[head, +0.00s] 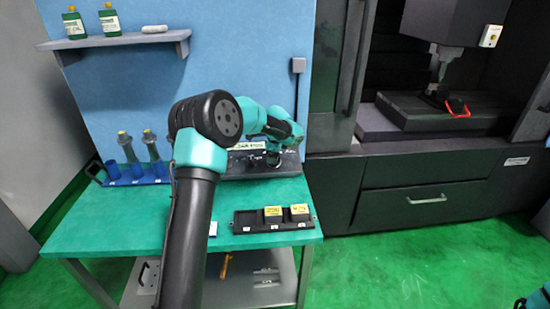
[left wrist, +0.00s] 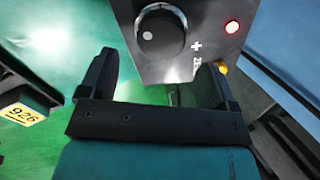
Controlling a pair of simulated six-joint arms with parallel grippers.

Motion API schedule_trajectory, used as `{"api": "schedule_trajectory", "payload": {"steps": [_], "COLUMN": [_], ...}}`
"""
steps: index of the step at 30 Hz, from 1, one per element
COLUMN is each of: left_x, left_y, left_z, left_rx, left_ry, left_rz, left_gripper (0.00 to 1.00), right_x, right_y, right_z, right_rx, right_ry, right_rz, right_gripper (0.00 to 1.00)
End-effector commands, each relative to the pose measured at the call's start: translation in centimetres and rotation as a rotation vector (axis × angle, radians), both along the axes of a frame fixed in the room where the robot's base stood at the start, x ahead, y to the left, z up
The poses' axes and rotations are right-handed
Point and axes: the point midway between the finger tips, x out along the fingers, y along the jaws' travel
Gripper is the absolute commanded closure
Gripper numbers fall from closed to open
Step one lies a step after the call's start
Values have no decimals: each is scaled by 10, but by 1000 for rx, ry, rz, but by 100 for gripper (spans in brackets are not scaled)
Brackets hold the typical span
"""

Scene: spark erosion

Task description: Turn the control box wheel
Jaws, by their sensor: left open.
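The control box (left wrist: 205,55) is a dark panel at the top of the left wrist view. Its wheel (left wrist: 160,32) is a round black knob with a pale ring around it. My left gripper (left wrist: 162,66) is open, with one finger on each side of the picture. The wheel shows beyond the gap between the fingertips, which look apart from it. In the head view my left arm reaches over the table to a dark unit (head: 235,168) at the back, where the wheel is hidden. My right gripper is not in view.
A round red-lit button (left wrist: 232,27) sits beside the wheel. On the green table (head: 120,215) stand a black tray (head: 245,227) with yellow-labelled blocks and a blue holder (head: 137,170) with tools. A large dark machine (head: 400,190) stands to the right.

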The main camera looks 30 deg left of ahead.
Motion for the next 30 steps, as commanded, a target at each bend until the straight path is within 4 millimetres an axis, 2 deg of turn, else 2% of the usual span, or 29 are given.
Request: {"api": "schedule_trajectory", "payload": {"steps": [3,15,21,30], "left_x": [-7,-31,-36,-37], "left_y": [-6,-21,-24,-24], "left_z": [23,90,105,106], "left_rx": [0,-2,0,-1], "left_ry": [-2,0,3,3], "left_rz": [-1,1,1,1], "left_gripper": [17,17,17,17], "right_x": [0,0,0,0], "right_y": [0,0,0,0], "right_z": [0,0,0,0], "right_rx": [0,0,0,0], "right_ry": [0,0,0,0], "right_rz": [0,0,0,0], "right_gripper": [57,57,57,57]}}
